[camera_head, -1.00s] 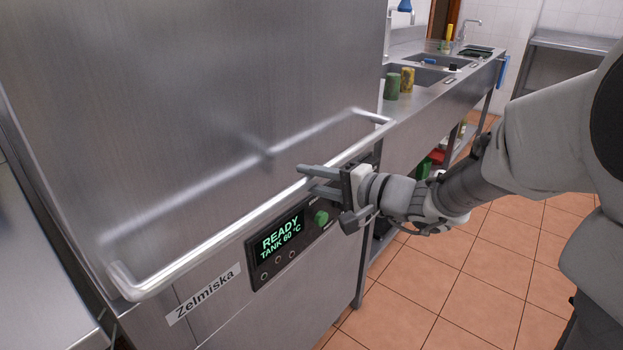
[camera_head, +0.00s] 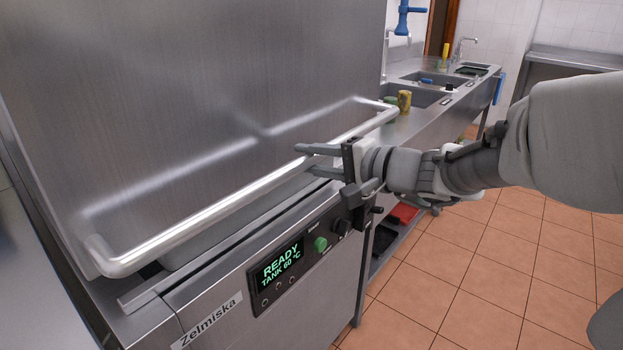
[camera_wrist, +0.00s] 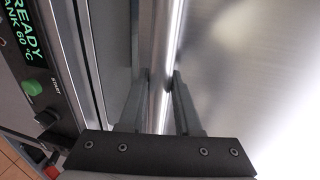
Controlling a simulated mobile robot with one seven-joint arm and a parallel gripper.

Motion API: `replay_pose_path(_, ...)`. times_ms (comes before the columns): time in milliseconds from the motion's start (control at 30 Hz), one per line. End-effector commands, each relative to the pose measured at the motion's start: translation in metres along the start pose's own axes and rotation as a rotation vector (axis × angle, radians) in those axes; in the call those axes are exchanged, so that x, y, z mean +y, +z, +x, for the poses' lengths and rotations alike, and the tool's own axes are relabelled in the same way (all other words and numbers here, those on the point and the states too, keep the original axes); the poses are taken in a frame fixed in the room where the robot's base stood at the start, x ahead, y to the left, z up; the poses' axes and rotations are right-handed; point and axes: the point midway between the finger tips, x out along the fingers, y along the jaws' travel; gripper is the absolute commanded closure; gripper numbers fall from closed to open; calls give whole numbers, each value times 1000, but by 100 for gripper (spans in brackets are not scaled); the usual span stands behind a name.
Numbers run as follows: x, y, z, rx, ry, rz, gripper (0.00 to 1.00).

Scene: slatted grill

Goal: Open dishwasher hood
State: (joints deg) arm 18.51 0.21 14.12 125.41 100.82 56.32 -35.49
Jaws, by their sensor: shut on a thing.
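The dishwasher hood (camera_head: 200,100) is a large brushed-steel box with a long tubular handle (camera_head: 200,217) across its lower front. The hood's lower edge stands a little above the machine's body, and a gap shows between them. My gripper (camera_head: 308,159) is shut on the handle near its right part, with one finger above the bar and one below. In the wrist view the handle (camera_wrist: 165,60) runs between the two fingers (camera_wrist: 158,100). The palm side of the handle is partly hidden by my fingers in the head view.
The control panel (camera_head: 290,262) with a lit display, green button and dark knob sits below the handle. A steel counter with sinks (camera_head: 420,95) and a yellow can (camera_head: 404,102) stand behind at right. The tiled floor (camera_head: 470,270) at right is clear.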

Motion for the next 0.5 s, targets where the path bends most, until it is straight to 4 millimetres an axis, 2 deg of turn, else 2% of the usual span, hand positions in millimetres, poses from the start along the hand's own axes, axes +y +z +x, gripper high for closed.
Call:
replay_pose_path(33,-34,0,-6,0,-12,-11,100)
replay_pose_path(500,-194,1,-38,0,-9,-7,100)
